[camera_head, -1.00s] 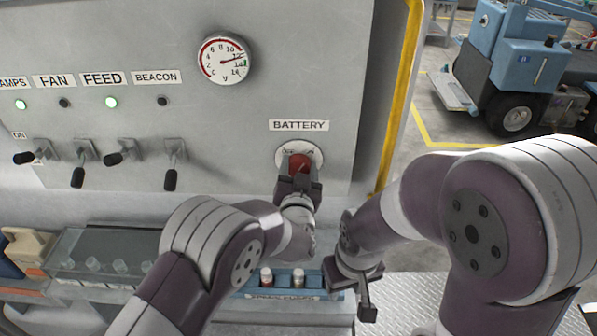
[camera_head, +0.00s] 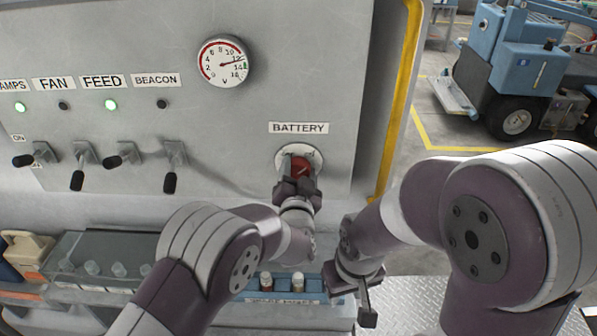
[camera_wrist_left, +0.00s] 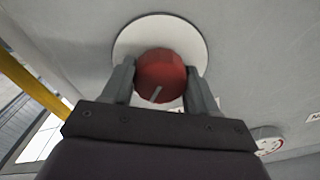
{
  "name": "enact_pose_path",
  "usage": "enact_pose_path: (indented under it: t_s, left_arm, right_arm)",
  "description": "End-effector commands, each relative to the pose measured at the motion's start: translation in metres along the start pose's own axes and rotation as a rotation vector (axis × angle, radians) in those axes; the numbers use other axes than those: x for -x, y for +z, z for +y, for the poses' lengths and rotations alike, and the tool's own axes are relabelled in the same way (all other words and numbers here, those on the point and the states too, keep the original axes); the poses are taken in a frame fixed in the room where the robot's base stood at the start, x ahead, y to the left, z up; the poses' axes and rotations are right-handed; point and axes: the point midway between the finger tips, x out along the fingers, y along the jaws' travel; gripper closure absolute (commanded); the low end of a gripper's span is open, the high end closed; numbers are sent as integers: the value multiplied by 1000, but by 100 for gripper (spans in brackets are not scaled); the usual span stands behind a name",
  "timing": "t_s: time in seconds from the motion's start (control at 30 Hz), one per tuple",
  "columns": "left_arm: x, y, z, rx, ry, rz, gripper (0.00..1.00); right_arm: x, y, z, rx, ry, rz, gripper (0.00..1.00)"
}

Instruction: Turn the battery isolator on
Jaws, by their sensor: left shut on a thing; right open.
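The battery isolator is a red knob (camera_head: 300,167) on a round pale plate (camera_head: 313,155) under the BATTERY label (camera_head: 298,128) on the grey panel. My left gripper (camera_head: 298,182) is at the knob, its fingers on either side of it. In the left wrist view the red knob (camera_wrist_left: 161,76) sits between the two fingers of my left gripper (camera_wrist_left: 160,85), with a pale line mark slanting on its face. My right gripper (camera_head: 365,292) is open and empty, low and to the right, apart from the panel. The plate's lettering is too small to read.
A gauge (camera_head: 224,62) is at the upper panel. Several toggle switches (camera_head: 85,160) are on the left; the AMPS and FEED lamps glow green. A blue bin (camera_head: 280,284) with small bottles lies below the panel. A yellow edge (camera_head: 400,100) borders the panel's right side.

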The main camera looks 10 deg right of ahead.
Motion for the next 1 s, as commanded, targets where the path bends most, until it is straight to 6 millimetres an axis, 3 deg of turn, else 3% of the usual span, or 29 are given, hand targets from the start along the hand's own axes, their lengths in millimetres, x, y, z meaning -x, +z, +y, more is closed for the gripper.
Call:
enact_pose_path:
  t_s: [0.07, 0.1, 0.13, 0.43, 0.57, 1.0]
  left_arm:
    - [3, 11, 6, -10, 14, -22, 72]
    - [3, 11, 6, -9, 14, -22, 28]
    - [3, 11, 6, -9, 14, -21, 19]
    - [2, 5, 2, -4, 6, -9, 17]
    - [14, 6, 3, -4, 7, -9, 17]
    - [116, 6, 4, -5, 9, -11, 17]
  right_arm:
    - [-1, 0, 0, 0, 0, 0, 57]
    - [-1, 0, 0, 0, 0, 0, 57]
    - [-1, 0, 0, 0, 0, 0, 57]
    - [-1, 0, 0, 0, 0, 0, 57]
    - [-6, 1, 0, 0, 0, 0, 57]
    - [-34, 4, 0, 0, 0, 0, 57]
